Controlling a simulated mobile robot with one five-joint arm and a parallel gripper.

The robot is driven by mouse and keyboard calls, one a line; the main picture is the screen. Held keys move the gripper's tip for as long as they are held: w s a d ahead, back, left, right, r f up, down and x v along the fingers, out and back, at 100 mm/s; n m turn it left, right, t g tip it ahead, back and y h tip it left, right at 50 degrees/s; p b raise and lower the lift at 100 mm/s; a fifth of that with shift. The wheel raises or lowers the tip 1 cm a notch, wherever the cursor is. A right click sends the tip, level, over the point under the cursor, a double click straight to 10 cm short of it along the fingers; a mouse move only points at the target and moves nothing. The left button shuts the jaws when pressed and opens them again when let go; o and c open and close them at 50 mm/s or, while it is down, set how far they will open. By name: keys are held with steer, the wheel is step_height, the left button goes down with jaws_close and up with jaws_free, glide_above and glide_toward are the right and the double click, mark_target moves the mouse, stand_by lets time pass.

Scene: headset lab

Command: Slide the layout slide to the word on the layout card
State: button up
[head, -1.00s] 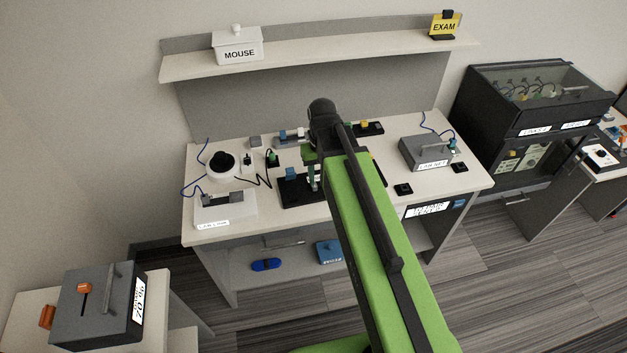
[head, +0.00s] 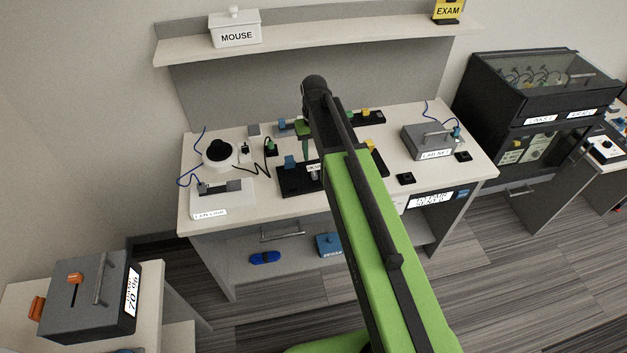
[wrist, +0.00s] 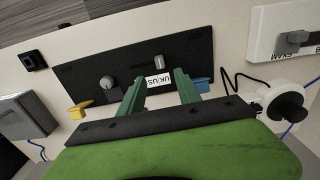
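A black panel (head: 297,180) lies on the desk, partly hidden by my arm in the head view. The wrist view shows the panel (wrist: 95,73) from the opposite side, with a round grey knob (wrist: 107,83), a small grey slide (wrist: 159,62) and a white label reading UK US (wrist: 158,81). My gripper (wrist: 160,77) is open, its green fingers apart on either side of the label. The slide stands just beyond the fingertips, between their lines; I see no contact.
Blue (wrist: 203,85) and yellow (wrist: 79,110) pieces sit at the panel's near edge in the wrist view. A white round device (wrist: 281,105) with a black knob and cable is to the right. A grey handled box (wrist: 28,118) is to the left.

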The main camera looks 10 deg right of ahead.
mark_target(314, 173)
step_height(314, 173, down, 10)
steer(key=b, duration=0.8)
steer(key=shift+r, duration=0.25)
jaws_close()
stand_by(0.5)
